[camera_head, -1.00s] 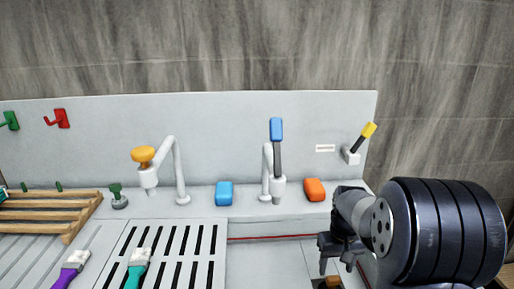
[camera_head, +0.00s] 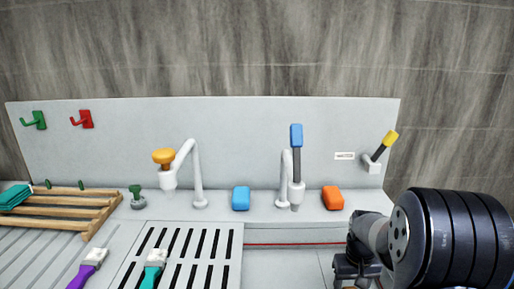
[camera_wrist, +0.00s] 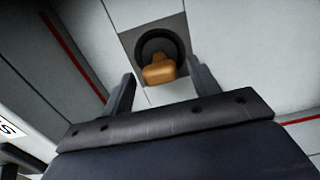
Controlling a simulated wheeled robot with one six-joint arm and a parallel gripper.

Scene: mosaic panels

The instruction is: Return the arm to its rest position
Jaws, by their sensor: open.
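My gripper (camera_head: 357,284) is at the lower right of the head view, below the orange block and over the front part of the counter. Its tips are cut off by the bottom edge there. In the wrist view my gripper (camera_wrist: 163,82) has its two fingers spread wide, with nothing between them. An orange-brown piece (camera_wrist: 160,70) lies beyond the fingertips, in a dark round recess (camera_wrist: 150,43) set in a grey square. I see no contact between the fingers and the piece.
A slatted grate (camera_head: 150,240), brushes and a wooden rack (camera_head: 75,208) are left.

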